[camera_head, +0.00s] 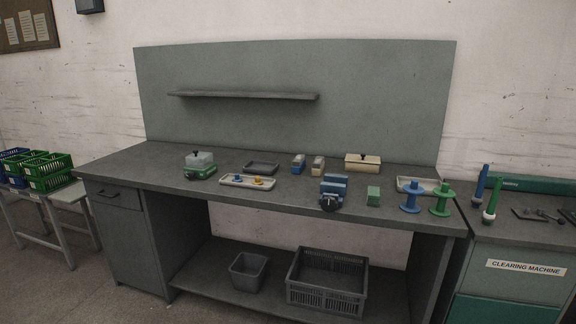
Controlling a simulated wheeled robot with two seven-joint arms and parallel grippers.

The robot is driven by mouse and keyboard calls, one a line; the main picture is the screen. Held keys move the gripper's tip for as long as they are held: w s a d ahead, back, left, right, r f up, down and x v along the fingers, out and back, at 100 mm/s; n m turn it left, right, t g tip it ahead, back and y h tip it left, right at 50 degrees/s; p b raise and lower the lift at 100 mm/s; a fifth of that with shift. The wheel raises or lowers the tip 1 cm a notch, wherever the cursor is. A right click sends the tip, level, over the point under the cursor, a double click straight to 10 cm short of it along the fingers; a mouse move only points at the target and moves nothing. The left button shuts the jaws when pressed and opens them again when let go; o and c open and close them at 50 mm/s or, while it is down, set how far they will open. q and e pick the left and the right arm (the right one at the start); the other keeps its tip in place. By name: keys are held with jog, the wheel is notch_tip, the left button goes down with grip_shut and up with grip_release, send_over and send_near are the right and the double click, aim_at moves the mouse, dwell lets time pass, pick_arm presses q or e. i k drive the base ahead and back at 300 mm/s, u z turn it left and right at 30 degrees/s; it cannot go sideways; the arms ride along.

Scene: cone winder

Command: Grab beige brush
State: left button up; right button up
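The beige brush (318,166) appears to be the small beige block with a greyish part, standing towards the back middle of the grey workbench (130,168). A similar blue one (298,164) stands just to its left, with a narrow gap between them. Their bristles are too small to make out. Neither of my grippers shows in the head view. Nothing covers the beige brush.
A beige lidded box (362,162) stands right of the brush, a dark tray (261,168) to the left. In front are a blue device (333,192), a green block (373,196) and spools (410,197). A shelf (245,96) hangs above.

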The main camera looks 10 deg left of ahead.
aim_at(318, 163)
jog(key=u, duration=0.95)
jog(key=i, duration=2.25)
jog(key=z, duration=0.6)
